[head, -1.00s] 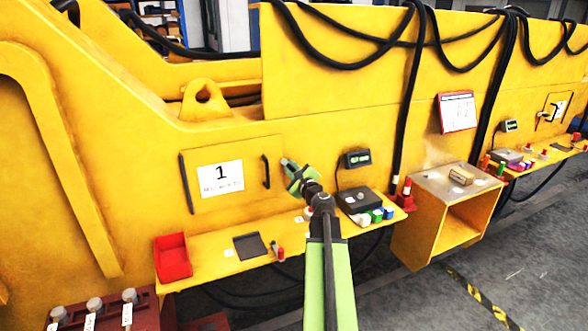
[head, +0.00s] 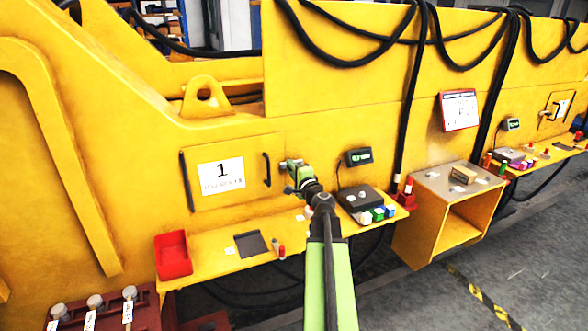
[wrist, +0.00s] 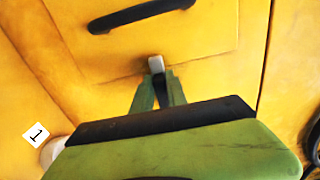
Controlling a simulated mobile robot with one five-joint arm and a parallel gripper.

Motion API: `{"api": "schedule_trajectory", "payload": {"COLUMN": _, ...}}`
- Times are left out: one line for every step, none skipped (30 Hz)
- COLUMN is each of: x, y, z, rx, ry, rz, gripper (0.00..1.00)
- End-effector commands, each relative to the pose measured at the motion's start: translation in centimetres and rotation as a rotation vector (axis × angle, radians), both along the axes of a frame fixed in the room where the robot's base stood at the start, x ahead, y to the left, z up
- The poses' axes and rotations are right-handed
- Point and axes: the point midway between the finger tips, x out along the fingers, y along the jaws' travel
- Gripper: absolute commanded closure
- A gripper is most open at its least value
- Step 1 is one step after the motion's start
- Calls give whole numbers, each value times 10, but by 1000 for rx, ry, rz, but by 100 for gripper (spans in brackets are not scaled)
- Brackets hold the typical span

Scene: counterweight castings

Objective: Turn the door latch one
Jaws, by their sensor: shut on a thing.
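The door with the sign 1 (head: 221,175) is shut, flush in the yellow wall. Its black handle (head: 267,169) is at its right side and also shows in the wrist view (wrist: 140,14). The small light-grey latch (wrist: 156,65) sits at the door's edge in the wrist view, beside the handle. My green gripper (head: 286,168) is at the door's right edge; its fingers (wrist: 158,82) are shut on the latch. In the head view the gripper hides the latch.
Below the door a yellow shelf holds a red bin (head: 173,255), a dark plate (head: 250,244) and small parts. A dark box (head: 359,198) and a small display (head: 359,157) are to the gripper's right. A yellow stand (head: 415,230) is farther right.

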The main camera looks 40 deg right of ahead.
Motion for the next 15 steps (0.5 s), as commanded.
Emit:
{"api": "schedule_trajectory", "payload": {"x": -2, "y": -1, "z": -1, "rx": -12, "ry": 6, "rz": -3, "gripper": 100}}
{"api": "schedule_trajectory", "payload": {"x": -2, "y": -1, "z": -1, "rx": -17, "ry": 8, "rz": -3, "gripper": 100}}
{"api": "schedule_trajectory", "payload": {"x": -2, "y": -1, "z": -1, "rx": -24, "ry": 11, "rz": -3, "gripper": 100}}
{"api": "schedule_trajectory", "payload": {"x": -2, "y": -1, "z": -1, "rx": -27, "ry": 12, "rz": -3, "gripper": 100}}
{"api": "schedule_trajectory", "payload": {"x": -2, "y": -1, "z": -1, "rx": -31, "ry": 14, "rz": -3, "gripper": 100}}
{"api": "schedule_trajectory", "payload": {"x": -2, "y": -1, "z": -1, "rx": -35, "ry": 15, "rz": -3, "gripper": 100}}
{"api": "schedule_trajectory", "payload": {"x": -2, "y": -1, "z": -1, "rx": -37, "ry": 16, "rz": -3, "gripper": 100}}
{"api": "schedule_trajectory", "payload": {"x": -2, "y": -1, "z": -2, "rx": -39, "ry": 17, "rz": -3, "gripper": 100}}
{"api": "schedule_trajectory", "payload": {"x": -2, "y": -1, "z": -2, "rx": -39, "ry": 18, "rz": -3, "gripper": 100}}
{"api": "schedule_trajectory", "payload": {"x": -2, "y": -1, "z": -2, "rx": -40, "ry": 18, "rz": -3, "gripper": 100}}
{"api": "schedule_trajectory", "payload": {"x": -2, "y": -1, "z": -2, "rx": -40, "ry": 18, "rz": -3, "gripper": 100}}
{"api": "schedule_trajectory", "payload": {"x": -2, "y": -1, "z": -2, "rx": -40, "ry": 18, "rz": -3, "gripper": 100}}
{"api": "schedule_trajectory", "payload": {"x": -2, "y": -1, "z": -2, "rx": -40, "ry": 18, "rz": -3, "gripper": 100}}
{"api": "schedule_trajectory", "payload": {"x": -2, "y": -1, "z": -2, "rx": -40, "ry": 18, "rz": -3, "gripper": 100}}
{"api": "schedule_trajectory", "payload": {"x": -2, "y": -1, "z": -2, "rx": -40, "ry": 18, "rz": -2, "gripper": 100}}
